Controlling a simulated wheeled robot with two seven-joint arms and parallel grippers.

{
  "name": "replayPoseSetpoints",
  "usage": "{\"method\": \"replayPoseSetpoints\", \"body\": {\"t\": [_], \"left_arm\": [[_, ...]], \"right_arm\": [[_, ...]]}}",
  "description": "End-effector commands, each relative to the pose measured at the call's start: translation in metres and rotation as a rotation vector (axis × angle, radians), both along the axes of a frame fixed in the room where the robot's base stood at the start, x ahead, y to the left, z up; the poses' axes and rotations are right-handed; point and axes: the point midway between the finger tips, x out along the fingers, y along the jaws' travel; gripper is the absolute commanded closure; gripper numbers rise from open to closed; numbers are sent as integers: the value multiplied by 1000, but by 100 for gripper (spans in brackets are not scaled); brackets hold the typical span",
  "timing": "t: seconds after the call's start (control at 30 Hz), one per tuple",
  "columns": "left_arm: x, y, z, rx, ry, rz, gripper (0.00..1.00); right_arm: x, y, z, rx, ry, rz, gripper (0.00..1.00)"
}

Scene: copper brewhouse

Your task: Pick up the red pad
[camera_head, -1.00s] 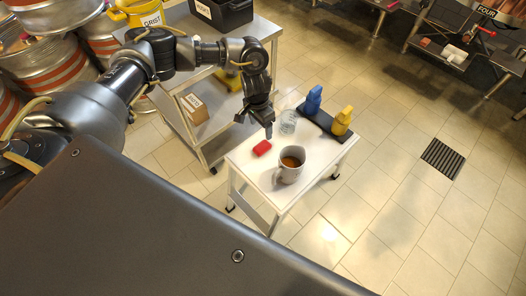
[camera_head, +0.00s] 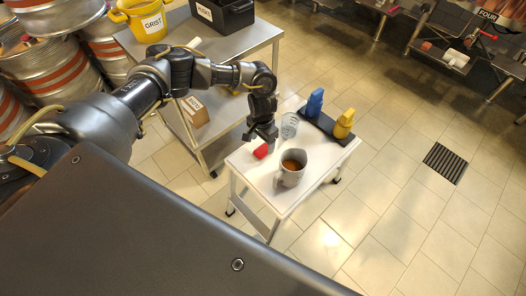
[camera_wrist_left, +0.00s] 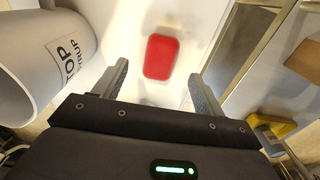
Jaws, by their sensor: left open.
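The red pad (camera_head: 261,151) lies on the small white table (camera_head: 240,164), near its left edge. My left gripper (camera_head: 262,136) is just above the pad and partly covers it in the head view. In the left wrist view the pad (camera_wrist_left: 160,57) shows whole, beyond and between the two fingertips (camera_wrist_left: 158,80). The fingers are apart, with nothing between them. My right gripper is not in view.
A clear glass (camera_head: 289,126), a blue bottle (camera_head: 314,103) and a yellow bottle (camera_head: 344,122) stand behind. A trolley (camera_head: 205,68) is at the left.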

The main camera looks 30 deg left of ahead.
Motion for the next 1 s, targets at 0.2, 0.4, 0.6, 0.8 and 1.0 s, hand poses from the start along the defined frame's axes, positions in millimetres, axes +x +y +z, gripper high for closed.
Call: {"method": "replayPoseSetpoints", "body": {"t": [0.2, 0.4, 0.6, 0.8, 1.0], "left_arm": [[3, -1, -30, 3, 2, 0, 29], [4, -1, -50, 1, 1, 0, 29], [4, -1, -51, 0, 1, -1, 29], [4, -1, -51, 0, 1, 0, 47], [4, 0, -51, 0, 1, 0, 74]], "right_arm": [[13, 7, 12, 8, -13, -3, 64], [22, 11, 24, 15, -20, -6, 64], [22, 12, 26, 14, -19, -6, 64], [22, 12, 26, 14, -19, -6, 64], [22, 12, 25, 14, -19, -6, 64]]}}
